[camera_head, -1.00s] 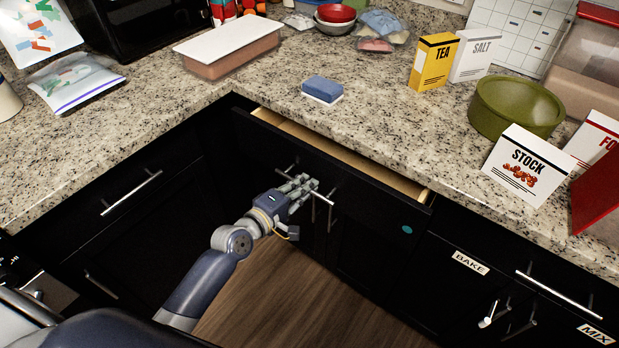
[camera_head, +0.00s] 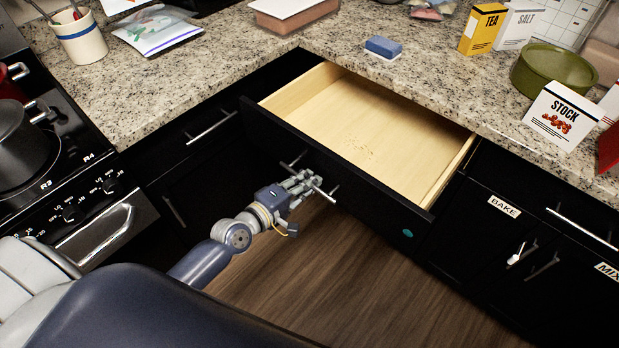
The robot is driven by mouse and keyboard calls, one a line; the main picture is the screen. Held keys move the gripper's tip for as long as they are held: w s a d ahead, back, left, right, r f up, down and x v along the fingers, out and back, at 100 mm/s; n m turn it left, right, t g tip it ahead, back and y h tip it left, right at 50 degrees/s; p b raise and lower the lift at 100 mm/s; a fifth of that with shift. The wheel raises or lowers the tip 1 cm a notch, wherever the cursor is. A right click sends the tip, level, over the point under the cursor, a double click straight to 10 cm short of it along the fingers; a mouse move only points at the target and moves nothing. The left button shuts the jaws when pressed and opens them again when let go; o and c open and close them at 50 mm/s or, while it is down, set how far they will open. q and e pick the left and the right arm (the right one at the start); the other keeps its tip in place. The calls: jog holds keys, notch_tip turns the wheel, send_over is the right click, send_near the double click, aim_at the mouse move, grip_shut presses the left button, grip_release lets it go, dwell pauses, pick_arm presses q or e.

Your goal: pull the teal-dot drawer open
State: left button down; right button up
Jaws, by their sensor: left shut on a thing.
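The teal-dot drawer (camera_head: 330,178) is black-fronted with a pale wooden inside and stands wide open under the counter corner. It looks empty apart from a few small specks on its bottom. The teal dot (camera_head: 407,233) is at the right end of its front. The drawer's bar handle (camera_head: 322,190) is silver. My left gripper (camera_head: 306,184) is shut on the handle, with its fingers around the bar. My right gripper is not in view.
The granite counter (camera_head: 240,75) holds a blue sponge (camera_head: 383,46), a stock box (camera_head: 562,115) and a green pot (camera_head: 552,70). A stove (camera_head: 60,180) with pots is at left. The BAKE drawer (camera_head: 500,208) is shut at right. Wood floor (camera_head: 330,270) is clear below.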

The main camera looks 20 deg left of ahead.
pick_arm(q)
jog(key=shift+r, duration=0.1)
jog(key=c, duration=1.7)
grip_release()
jog(key=shift+s, duration=0.1)
jog(key=v, duration=1.2)
